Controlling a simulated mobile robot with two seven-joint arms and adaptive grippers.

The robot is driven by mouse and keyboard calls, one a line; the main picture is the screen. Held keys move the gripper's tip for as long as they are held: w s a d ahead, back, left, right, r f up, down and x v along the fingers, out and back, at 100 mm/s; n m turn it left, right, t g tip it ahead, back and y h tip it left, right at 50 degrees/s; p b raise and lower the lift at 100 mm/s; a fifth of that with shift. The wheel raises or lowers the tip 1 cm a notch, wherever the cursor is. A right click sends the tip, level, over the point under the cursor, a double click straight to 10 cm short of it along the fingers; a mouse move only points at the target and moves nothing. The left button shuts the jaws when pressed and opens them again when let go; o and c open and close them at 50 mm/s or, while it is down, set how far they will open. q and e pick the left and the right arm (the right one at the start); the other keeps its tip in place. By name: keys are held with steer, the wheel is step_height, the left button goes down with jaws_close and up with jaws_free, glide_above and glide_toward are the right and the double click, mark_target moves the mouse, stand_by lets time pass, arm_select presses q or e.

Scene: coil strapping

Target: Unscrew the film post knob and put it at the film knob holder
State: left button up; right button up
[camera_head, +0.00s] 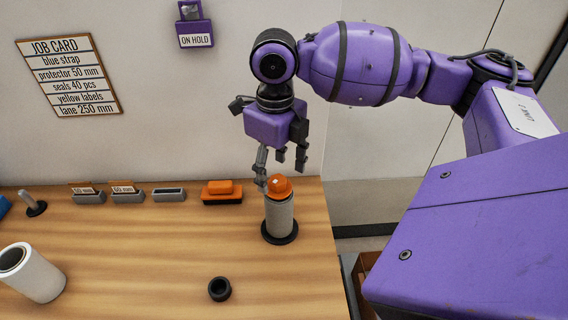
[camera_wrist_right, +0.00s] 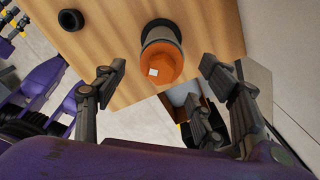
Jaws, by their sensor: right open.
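The film post knob (camera_head: 279,187) is orange with a small white mark and sits on top of the upright film post (camera_head: 279,216), a grey cylinder on a dark round base. My right gripper (camera_head: 279,172) is open just above and behind the knob. In the right wrist view the knob (camera_wrist_right: 163,65) lies between and beyond the spread fingers of my right gripper (camera_wrist_right: 160,85), with nothing held. A small black ring-shaped cup (camera_head: 219,289), perhaps the film knob holder, stands on the table front; it also shows in the wrist view (camera_wrist_right: 71,20). My left gripper is not in view.
Small grey trays (camera_head: 88,197) with labels, an orange block (camera_head: 222,192) and a short metal peg (camera_head: 33,204) line the back by the wall. The table's middle is clear. Its right edge lies close to the post.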

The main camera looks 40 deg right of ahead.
steer(key=m, duration=0.1)
steer(key=r+m+p, duration=0.1)
steer(key=m, duration=0.1)
steer(key=shift+f+m+p, duration=0.2)
steer(key=shift+m+p, duration=0.25)
steer(key=shift+m, duration=0.25)
steer(key=shift+f+m, duration=0.3)
steer(key=shift+m, duration=0.2)
steer(key=shift+w+f+m, duration=0.1)
steer(key=shift+m, duration=1.1)
steer(key=m, duration=0.3)
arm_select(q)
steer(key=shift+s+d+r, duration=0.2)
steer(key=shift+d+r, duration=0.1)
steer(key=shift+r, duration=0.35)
arm_select(e)
steer(key=m, duration=0.5)
steer(key=shift+w, duration=0.1)
steer(key=shift+f, duration=0.1)
